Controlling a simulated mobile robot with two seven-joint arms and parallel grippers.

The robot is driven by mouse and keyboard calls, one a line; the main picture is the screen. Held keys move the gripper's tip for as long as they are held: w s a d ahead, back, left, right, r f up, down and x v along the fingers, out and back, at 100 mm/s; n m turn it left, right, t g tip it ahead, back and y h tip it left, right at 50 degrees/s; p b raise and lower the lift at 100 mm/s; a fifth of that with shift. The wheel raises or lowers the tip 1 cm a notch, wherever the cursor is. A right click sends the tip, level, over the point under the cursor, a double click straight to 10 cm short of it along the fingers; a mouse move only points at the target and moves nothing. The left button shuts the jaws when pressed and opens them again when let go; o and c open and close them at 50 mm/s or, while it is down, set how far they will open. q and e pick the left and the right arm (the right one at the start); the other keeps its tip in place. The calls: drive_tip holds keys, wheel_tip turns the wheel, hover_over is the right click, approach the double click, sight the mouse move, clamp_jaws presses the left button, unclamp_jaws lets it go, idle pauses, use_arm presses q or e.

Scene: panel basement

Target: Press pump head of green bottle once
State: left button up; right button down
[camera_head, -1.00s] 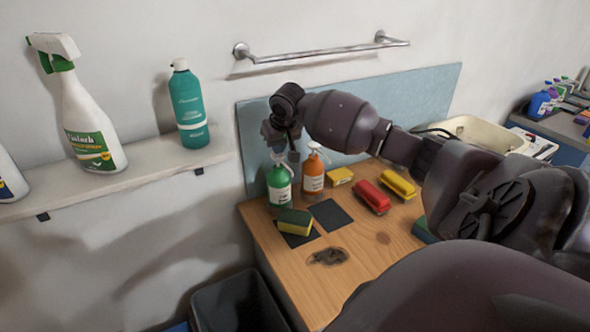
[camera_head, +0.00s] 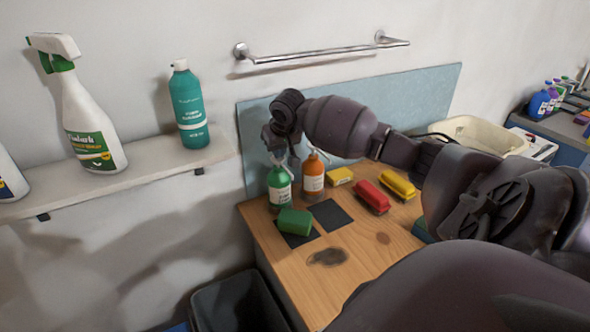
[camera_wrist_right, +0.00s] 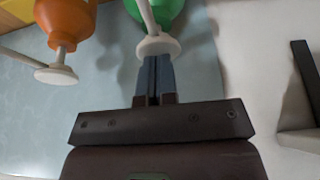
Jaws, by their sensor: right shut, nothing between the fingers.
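The green bottle (camera_head: 279,188) stands upright at the back left of the wooden counter, with a white label and a white pump head. My right gripper (camera_head: 277,157) is right above it, pointing down, and partly hides the pump head. In the right wrist view the shut, empty fingers (camera_wrist_right: 154,78) reach the white pump head (camera_wrist_right: 157,46) and overlap it; I cannot tell whether they touch it. The green body (camera_wrist_right: 170,12) shows beyond. My left gripper is not in view.
An orange pump bottle (camera_head: 313,178) stands close on the right. A green sponge (camera_head: 294,221) lies in front on a dark square. Yellow (camera_head: 340,176) and red (camera_head: 370,196) items lie further right. A blue panel (camera_head: 418,95) stands behind.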

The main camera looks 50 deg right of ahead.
drive_tip(key=shift+r, duration=1.35)
drive_tip(key=shift+r, duration=3)
drive_tip(key=shift+s, duration=0.1)
